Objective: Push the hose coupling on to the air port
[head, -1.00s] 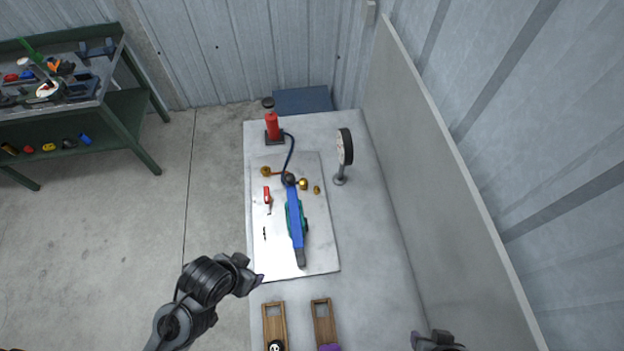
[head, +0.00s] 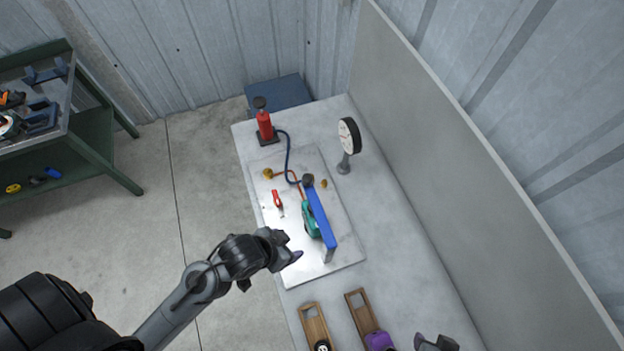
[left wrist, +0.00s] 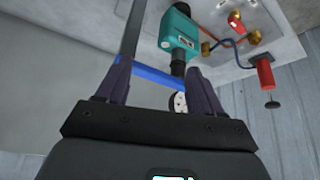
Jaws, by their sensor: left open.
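A blue hose (head: 289,160) runs from a red cylinder (head: 265,126) to the brass fittings. One brass fitting (head: 268,174) sits at the plate's far left and a small one (head: 324,183) further right. Which part is the coupling and which the air port, I cannot tell. In the left wrist view the hose (left wrist: 222,42) shows beside brass fittings (left wrist: 254,37). My left gripper (head: 294,256) is open and empty above the plate's near left edge; its spread fingers (left wrist: 159,80) also show in the wrist view.
A teal device (head: 311,222) and a long blue bar (head: 319,217) stand on the metal plate (head: 300,268). A red-handled tool (head: 277,199) lies left of them. A gauge (head: 349,136) stands behind right. Two wooden trays (head: 313,322) lie in front. A grey panel (head: 450,150) borders the right.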

